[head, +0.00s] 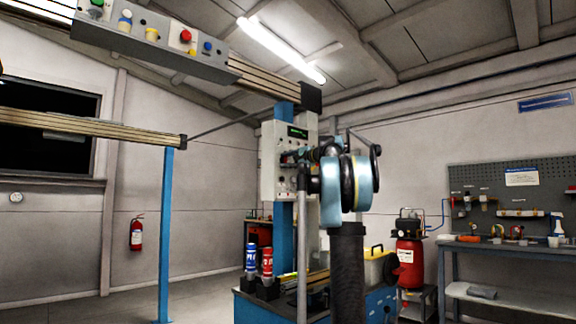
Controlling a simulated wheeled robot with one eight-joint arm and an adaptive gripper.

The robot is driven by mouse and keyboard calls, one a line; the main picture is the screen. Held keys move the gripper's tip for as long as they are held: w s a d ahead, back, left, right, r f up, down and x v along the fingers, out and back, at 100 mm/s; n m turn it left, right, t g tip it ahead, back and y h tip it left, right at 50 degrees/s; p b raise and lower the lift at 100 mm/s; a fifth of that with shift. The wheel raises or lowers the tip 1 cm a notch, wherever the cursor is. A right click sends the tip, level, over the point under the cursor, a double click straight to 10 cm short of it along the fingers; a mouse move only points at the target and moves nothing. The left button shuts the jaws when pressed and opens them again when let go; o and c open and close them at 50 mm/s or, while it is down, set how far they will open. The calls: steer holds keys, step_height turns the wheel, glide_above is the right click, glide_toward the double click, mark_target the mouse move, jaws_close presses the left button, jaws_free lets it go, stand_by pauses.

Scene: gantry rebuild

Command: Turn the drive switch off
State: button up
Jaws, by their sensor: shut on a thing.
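A pale control panel (283,180) with a small green-lit display (297,132) and several knobs stands upright on the blue machine column in the middle of the head view. My gripper (290,157) is at the panel's face, left of my arm's large round joints. It is shut on a small part at the panel, which appears to be the drive switch. The fingers and wrist cover that part, so its setting and its label cannot be read.
A beam box (150,50) with green, red and blue buttons hangs at upper left. Below are red and blue spray cans (258,260), a yellow box (378,266) and a red compressor (409,250). A workbench (510,249) stands right. Floor at left is clear.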

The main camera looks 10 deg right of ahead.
steer(key=shift+f+n, duration=0.15)
steer(key=shift+n, duration=0.25)
steer(key=o, duration=1.1)
steer(key=shift+c, duration=0.2)
steer(key=shift+s, duration=0.1)
steer(key=v, duration=1.1)
steer(key=shift+s+d, duration=0.25)
steer(key=shift+d, duration=0.05)
